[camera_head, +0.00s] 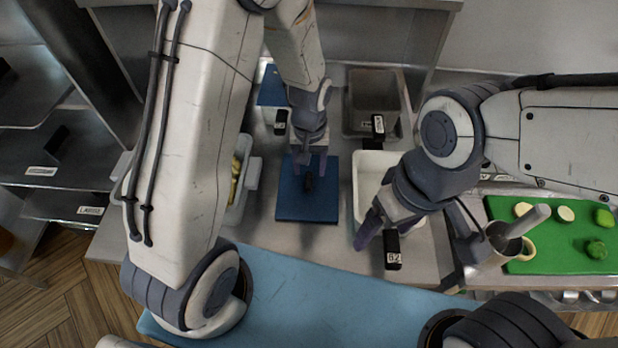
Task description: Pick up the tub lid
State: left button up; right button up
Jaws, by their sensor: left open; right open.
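My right gripper (418,248) is open over the front of a white tub (366,168), to the right of the lid. The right arm hides part of that tub.
A tub with yellow food (250,180) stands left of the lid, partly behind my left arm. A grey bin (372,100) stands behind. A black tag (393,252) hangs at the front.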

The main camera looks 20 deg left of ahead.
aim_at(308, 183)
pick_arm(q)
jog(key=shift+d+f, duration=0.15)
jog(key=shift+f, duration=0.45)
jog(key=shift+f+p, duration=0.35)
jog(key=f, duration=0.2)
jog(key=f+p, duration=0.1)
jog(key=shift+s+a+f, duration=0.1)
jog(key=shift+a+f, duration=0.05)
jog(key=shift+a, duration=0.1)
jog(key=shift+f, duration=0.5)
grip_shut()
